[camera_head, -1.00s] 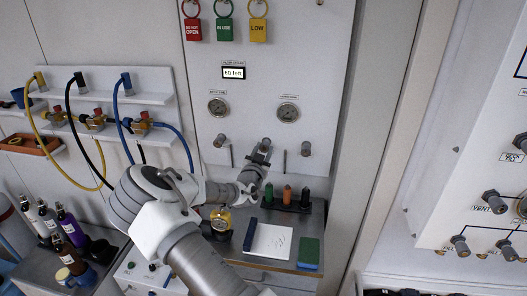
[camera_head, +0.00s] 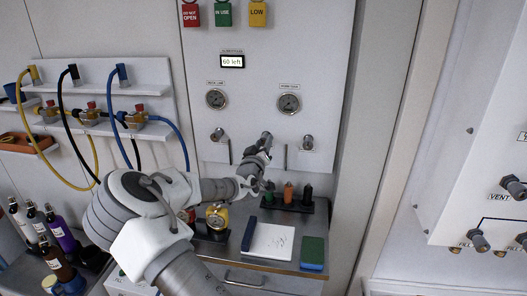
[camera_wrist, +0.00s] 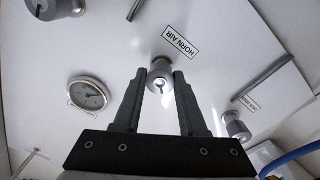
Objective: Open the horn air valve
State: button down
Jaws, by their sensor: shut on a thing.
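The horn air valve knob (camera_wrist: 160,70) is a grey round knob on the white panel (camera_head: 275,35), with a dark keyhole-like mark on its face. The label HORN AIR (camera_wrist: 182,42) is beside it in the wrist view. My gripper (camera_wrist: 161,82) has one finger on each side of the knob and is shut on it. In the head view my gripper (camera_head: 265,143) reaches the middle of the knob row and mostly hides this knob. How far the knob is turned cannot be told.
A left knob (camera_head: 217,135) and a right knob (camera_head: 308,142) flank my gripper. Two gauges (camera_head: 289,103) and a small display (camera_head: 232,62) are above. Hoses (camera_head: 170,125) hang at left.

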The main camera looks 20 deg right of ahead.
jog(key=n+b, duration=0.2)
jog(key=n, duration=0.2)
jog(key=shift+a+f+n+b, duration=0.1)
jog(key=shift+f+n+b, duration=0.05)
jog(key=shift+n+b, duration=0.2)
jog(key=n+b, duration=0.3)
jog(key=n, duration=0.9)
jog(key=n+y+b, duration=0.1)
jog(key=n+b, duration=0.3)
jog(key=n, duration=0.8)
jog(key=shift+y, duration=0.3)
jog(key=shift+s+n+b, duration=0.1)
jog(key=shift+n+b, duration=0.2)
jog(key=shift+n, duration=0.05)
jog(key=shift+c, duration=2.4)
grip_release()
jog(key=shift+r+t, duration=0.2)
jog(key=shift+t, duration=0.1)
